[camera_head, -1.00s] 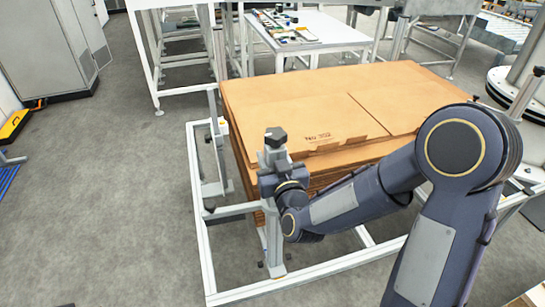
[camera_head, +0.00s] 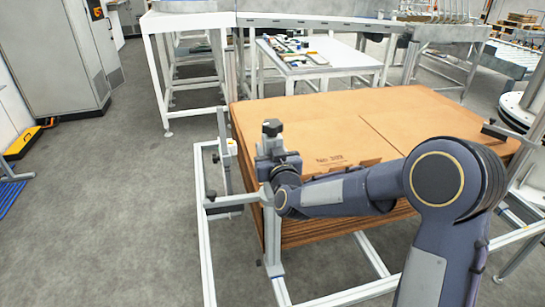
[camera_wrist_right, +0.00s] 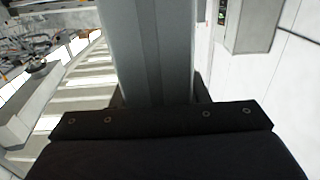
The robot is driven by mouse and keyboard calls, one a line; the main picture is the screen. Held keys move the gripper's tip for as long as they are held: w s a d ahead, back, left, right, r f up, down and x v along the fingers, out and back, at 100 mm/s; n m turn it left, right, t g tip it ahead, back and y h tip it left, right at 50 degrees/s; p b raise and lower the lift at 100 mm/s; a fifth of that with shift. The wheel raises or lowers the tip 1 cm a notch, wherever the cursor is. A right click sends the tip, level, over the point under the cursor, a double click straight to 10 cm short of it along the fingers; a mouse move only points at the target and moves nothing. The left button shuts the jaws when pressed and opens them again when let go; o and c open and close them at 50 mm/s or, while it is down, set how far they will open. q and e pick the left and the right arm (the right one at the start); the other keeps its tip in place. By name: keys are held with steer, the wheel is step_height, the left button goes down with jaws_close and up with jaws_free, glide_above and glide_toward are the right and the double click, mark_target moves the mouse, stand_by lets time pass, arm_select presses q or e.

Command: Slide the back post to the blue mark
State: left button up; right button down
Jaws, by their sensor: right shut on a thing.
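A grey metal post (camera_head: 273,240) with a dark knob on top stands upright at the near left corner of the cardboard stack (camera_head: 400,115). My right gripper (camera_head: 272,167) is shut on its upper part. In the right wrist view the grey post (camera_wrist_right: 157,50) runs upright between the jaws, with the dark gripper body (camera_wrist_right: 160,125) across it. The post's side towards the gripper is hidden. I cannot make out a blue mark on the frame. My left gripper is in neither view.
A white rail frame (camera_head: 203,235) surrounds the stack. Another upright post (camera_head: 224,150) stands at the stack's far left edge, and one stands at the right (camera_head: 497,132). A white table (camera_head: 318,60) with small parts is behind.

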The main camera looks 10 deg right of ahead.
steer(key=shift+r, duration=0.15)
steer(key=c, duration=1.2)
jaws_free()
steer(key=o, duration=0.4)
steer(key=shift+w, duration=0.15)
steer(key=s+b, duration=0.1)
steer(key=s, duration=0.7)
steer(key=shift+d, duration=0.15)
